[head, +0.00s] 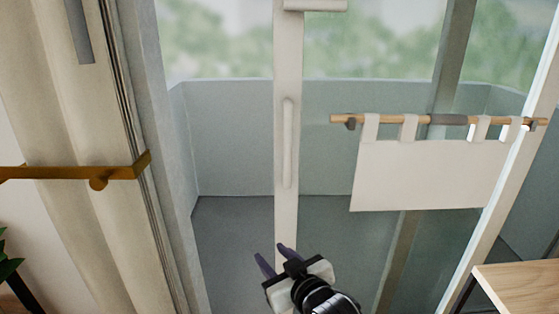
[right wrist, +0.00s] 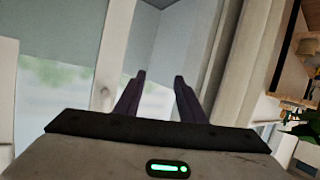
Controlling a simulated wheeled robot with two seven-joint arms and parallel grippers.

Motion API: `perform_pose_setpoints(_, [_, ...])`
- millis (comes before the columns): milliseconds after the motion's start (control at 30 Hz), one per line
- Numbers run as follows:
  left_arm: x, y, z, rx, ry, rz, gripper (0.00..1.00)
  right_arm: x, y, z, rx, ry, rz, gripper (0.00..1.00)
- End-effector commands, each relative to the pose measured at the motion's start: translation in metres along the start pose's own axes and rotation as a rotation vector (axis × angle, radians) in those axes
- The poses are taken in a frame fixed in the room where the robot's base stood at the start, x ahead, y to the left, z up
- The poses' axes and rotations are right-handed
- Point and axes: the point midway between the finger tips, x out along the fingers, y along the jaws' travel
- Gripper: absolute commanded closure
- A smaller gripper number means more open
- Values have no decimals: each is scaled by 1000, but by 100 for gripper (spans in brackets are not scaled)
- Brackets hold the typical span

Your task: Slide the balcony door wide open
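The balcony door has a white upright frame edge (head: 287,222) with a long vertical pull handle (head: 288,142), seen in the head view. A gap stands open to the left of this edge, with the balcony showing through it, while glass lies to its right. My right gripper (head: 270,251) is low in the head view, below the handle and in front of the lower door edge. Its two dark fingers are apart and look empty. In the right wrist view the fingers (right wrist: 160,76) also stand apart, with a white frame strip to their left. My left gripper is not in view.
A white cloth panel (head: 425,176) hangs from a wooden rod (head: 395,119) across the glass on the right. A cream curtain (head: 60,120) with a brass-coloured tieback (head: 70,172) is at left. A wooden tabletop (head: 520,285) is at lower right. A plant (right wrist: 303,124) shows in the wrist view.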

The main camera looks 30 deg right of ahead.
Motion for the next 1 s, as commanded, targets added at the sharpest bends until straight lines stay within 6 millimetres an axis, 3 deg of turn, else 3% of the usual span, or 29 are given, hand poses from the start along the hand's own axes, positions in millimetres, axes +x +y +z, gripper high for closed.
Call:
perform_pose_setpoints(33, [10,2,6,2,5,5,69,10,19,-41,23,82,55,64])
perform_pose_setpoints(100, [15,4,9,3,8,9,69,9,44,-88,51,158,120,64])
perform_pose_setpoints(200, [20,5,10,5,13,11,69,0,74,-137,95,241,194,64])
perform_pose_setpoints(300, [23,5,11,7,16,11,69,-10,94,-167,129,292,241,64])
perform_pose_setpoints(433, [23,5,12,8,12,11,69,-15,106,-184,148,318,268,64])
perform_pose_setpoints(533, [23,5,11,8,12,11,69,-7,110,-189,150,320,271,64])
perform_pose_setpoints(1000, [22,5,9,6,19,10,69,65,131,-210,148,319,269,64])
